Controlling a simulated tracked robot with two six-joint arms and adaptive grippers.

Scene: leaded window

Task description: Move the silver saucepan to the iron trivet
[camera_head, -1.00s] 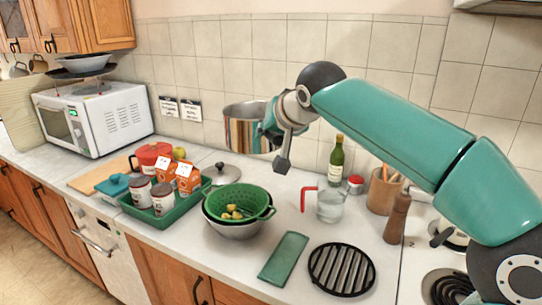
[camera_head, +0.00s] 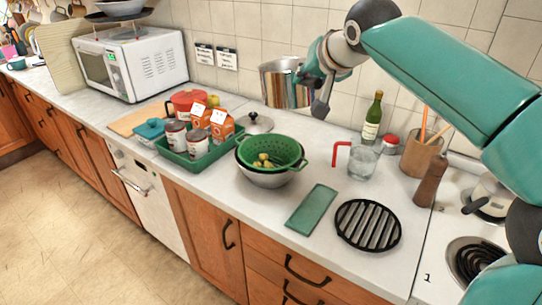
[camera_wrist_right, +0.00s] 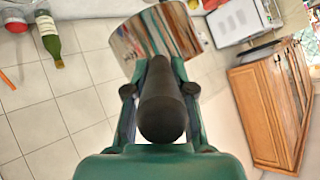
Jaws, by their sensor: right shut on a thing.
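The silver saucepan (camera_head: 286,84) hangs in the air above the back of the counter, in front of the tiled wall. My right gripper (camera_head: 319,90) is shut on its handle. In the right wrist view the black handle (camera_wrist_right: 162,100) runs between the fingers, with the shiny pan body (camera_wrist_right: 155,40) beyond them. The iron trivet (camera_head: 368,225), round, black and slatted, lies empty near the counter's front edge, lower and to the right of the pan. My left gripper is not in view.
A green colander (camera_head: 274,150) sits in a metal bowl, left of a flat green mat (camera_head: 311,208). A measuring jug (camera_head: 363,162), a bottle (camera_head: 372,118), a utensil crock (camera_head: 420,155) and a pepper mill (camera_head: 430,180) stand behind the trivet. A green tray (camera_head: 199,162) holds jars and cartons.

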